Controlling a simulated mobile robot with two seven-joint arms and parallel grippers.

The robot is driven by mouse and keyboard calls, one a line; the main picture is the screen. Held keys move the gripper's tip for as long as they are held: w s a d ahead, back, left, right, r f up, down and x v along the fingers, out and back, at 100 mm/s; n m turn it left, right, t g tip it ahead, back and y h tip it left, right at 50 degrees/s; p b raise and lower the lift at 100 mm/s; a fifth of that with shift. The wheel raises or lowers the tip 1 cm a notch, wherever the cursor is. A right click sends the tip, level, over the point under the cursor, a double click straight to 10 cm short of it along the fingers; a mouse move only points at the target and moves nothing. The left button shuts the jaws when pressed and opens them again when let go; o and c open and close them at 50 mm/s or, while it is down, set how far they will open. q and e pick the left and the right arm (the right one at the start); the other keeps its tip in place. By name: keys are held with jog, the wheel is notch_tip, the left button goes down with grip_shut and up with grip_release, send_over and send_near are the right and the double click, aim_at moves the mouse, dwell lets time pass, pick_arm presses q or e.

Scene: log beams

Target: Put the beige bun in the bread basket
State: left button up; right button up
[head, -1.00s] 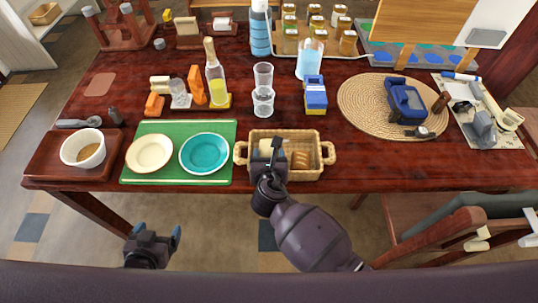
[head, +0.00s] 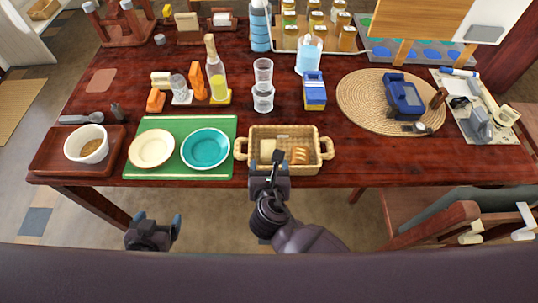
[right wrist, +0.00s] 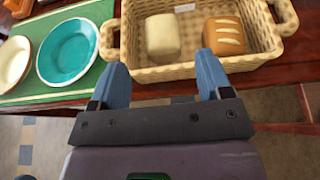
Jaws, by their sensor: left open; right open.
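The bread basket (head: 315,156) is a woven tan basket with two side handles on the dark red table, and it also shows in the right wrist view (right wrist: 273,60).
A brown scored loaf (right wrist: 225,36) lies right of the bun in the basket. A green mat (head: 130,173) with a cream plate (head: 151,149) and a teal plate (head: 205,149) is left of the basket. Bare table lies to the right.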

jog(key=shift+v, duration=1.95)
jog(key=s+d+f+m, duration=0.1)
jog(key=s+d+m, duration=0.2)
jog(key=d+m, duration=0.6)
jog(key=s+d+f+m+g, duration=0.1)
jog(key=s+d+f+m, duration=0.1)
jog(key=d+m, duration=0.7)
jog(key=s+d+f+m, duration=0.2)
jog(key=s+d+m, duration=0.2)
jog(key=d+m, duration=0.5)
jog(key=m, duration=0.8)
jog(key=shift+d+f+g, duration=0.25)
jog(key=shift+d+g, duration=0.05)
jog(key=shift+g, duration=0.1)
